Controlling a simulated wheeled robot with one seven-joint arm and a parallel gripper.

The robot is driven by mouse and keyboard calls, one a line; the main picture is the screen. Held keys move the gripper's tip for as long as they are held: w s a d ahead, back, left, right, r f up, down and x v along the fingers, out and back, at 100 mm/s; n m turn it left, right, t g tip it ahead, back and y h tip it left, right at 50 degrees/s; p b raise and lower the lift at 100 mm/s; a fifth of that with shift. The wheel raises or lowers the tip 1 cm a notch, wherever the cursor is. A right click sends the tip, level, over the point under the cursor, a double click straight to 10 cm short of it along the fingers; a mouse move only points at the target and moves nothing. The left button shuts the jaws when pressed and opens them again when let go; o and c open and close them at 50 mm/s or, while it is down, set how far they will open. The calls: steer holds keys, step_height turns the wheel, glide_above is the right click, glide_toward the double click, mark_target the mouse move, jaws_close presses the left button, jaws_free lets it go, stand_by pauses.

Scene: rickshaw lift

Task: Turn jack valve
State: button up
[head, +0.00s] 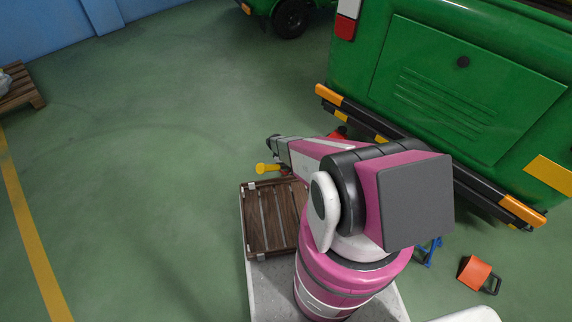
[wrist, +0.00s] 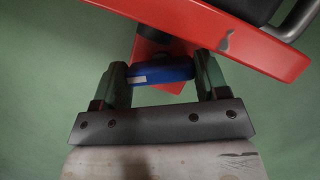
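The red jack (wrist: 225,38) fills the top of the wrist view, running from upper left to right. A blue cylindrical valve (wrist: 160,75) with a small white patch lies across the view under the jack's red block. My gripper (wrist: 162,78) has its two dark green fingers at the valve's two ends. They appear to touch it on both sides, so it looks shut on the valve. In the head view only a small red part of the jack (head: 338,132) shows beside the bumper.
The green rickshaw (head: 420,75) with its black and orange bumper (head: 500,207) stands at the right. A wooden crate (head: 268,230) and a yellow-headed tool (head: 267,169) are beside my arm. A blue stand (head: 430,252) and an orange object (head: 474,272) are on the floor at lower right. The left floor is mostly clear.

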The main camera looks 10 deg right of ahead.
steer(key=shift+m, duration=0.3)
steer(key=shift+c, duration=0.2)
steer(key=shift+m+g+y, duration=0.3)
steer(key=shift+m+g, duration=0.15)
steer(key=shift+m, duration=0.8)
steer(key=shift+m+g+y, duration=0.3)
steer(key=shift+m+g, duration=0.15)
steer(key=shift+m, duration=0.8)
steer(key=o, duration=0.7)
steer(key=shift+c, duration=0.2)
steer(key=v, duration=1)
steer(key=shift+w+r, duration=0.2)
steer(key=shift+r, duration=0.2)
